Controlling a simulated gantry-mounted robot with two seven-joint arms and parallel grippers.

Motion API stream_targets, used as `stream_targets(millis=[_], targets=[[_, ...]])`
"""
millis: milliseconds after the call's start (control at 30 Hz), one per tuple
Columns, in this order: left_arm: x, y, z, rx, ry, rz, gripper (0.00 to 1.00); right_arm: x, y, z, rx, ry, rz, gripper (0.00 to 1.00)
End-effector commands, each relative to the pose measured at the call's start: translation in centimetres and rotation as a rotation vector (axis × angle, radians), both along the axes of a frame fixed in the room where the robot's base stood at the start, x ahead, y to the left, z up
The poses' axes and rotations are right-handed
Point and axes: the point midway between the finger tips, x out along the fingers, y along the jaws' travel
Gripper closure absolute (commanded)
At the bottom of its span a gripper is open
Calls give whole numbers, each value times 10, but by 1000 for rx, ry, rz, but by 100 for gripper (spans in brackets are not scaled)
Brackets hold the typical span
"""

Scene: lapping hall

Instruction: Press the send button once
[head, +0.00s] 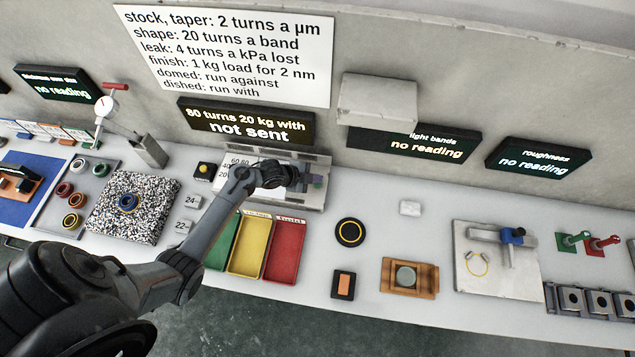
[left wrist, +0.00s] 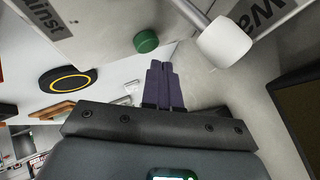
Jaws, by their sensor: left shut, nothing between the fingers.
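A control panel (head: 312,160) stands at the back of the bench, with the numbers 20 to 80 on its left part. My left gripper (head: 318,182) is in front of its right part and hides some of it. In the left wrist view a round green button (left wrist: 146,41) sticks out from the panel; I see no send label on it. The shut, empty fingers of my left gripper (left wrist: 160,68) point towards the panel just below the button in the picture, with no clear contact. The display (head: 245,121) above reads "80 turns 20 kg with" and "not sent". My right gripper is not in view.
A white cylindrical knob (left wrist: 225,42) stands beside the fingers in the left wrist view. A black disc with a yellow ring (head: 350,232) lies right of the panel. Green, yellow and red trays (head: 285,250) lie in front. A yellow button on a black box (head: 204,168) stands left.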

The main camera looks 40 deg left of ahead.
Motion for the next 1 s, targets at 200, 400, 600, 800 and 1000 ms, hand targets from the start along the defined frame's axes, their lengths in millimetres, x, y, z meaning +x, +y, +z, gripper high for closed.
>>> stream_targets(millis=[200, 400, 600, 800, 1000], targets=[[0, 0, 0, 0, 0, 0, 100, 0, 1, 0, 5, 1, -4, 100], [0, 0, 0, 0, 0, 0, 100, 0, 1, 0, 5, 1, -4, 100], [0, 0, 0, 0, 0, 0, 100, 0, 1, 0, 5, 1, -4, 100], [0, 0, -2, 0, 0, 0, 100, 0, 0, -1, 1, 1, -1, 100], [0, 0, -8, 1, 0, 1, 100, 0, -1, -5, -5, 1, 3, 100]])
